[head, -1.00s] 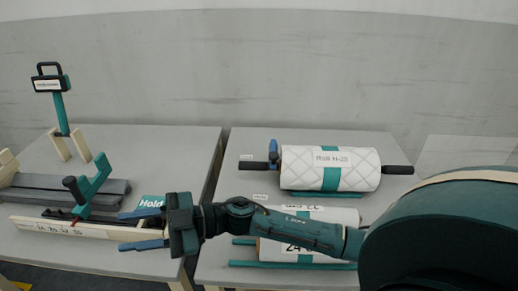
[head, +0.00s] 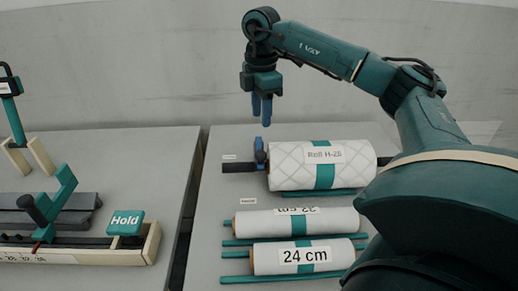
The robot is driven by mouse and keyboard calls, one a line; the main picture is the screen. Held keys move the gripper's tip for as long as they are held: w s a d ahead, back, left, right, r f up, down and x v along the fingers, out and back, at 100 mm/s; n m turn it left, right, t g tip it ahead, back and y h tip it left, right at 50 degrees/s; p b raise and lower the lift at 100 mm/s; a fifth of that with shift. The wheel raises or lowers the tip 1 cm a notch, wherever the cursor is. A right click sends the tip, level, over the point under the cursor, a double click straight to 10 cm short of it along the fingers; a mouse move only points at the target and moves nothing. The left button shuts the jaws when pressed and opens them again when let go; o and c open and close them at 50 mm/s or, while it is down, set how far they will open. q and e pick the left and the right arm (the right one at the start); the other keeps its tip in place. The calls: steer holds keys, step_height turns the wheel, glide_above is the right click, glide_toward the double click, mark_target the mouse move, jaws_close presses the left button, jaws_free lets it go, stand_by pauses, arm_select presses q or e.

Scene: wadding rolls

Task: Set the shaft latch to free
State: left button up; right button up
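The shaft latch appears to be the small dark blue upright lever (head: 261,152) at the left end of the dark shaft (head: 238,167). The shaft runs through a white quilted roll labelled Roll H-23 (head: 345,160) with a teal band. My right gripper (head: 262,122) hangs fingers-down above the latch, clearly apart from it. Its blue fingers look close together, seen partly edge-on, so I cannot tell whether they are open. It appears to hold nothing. My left gripper is not in view.
Two smaller white rolls, the nearer marked 24 cm (head: 290,258), lie in front on the right table (head: 215,245). The left table carries a teal lever (head: 62,195), a Hold block (head: 126,221) and a teal-posted stand (head: 13,120). A gap separates the tables.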

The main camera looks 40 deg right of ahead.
mark_target(261, 153)
step_height(261, 153, down, 12)
steer(key=shift+r, duration=0.25)
jaws_close()
stand_by(0.4)
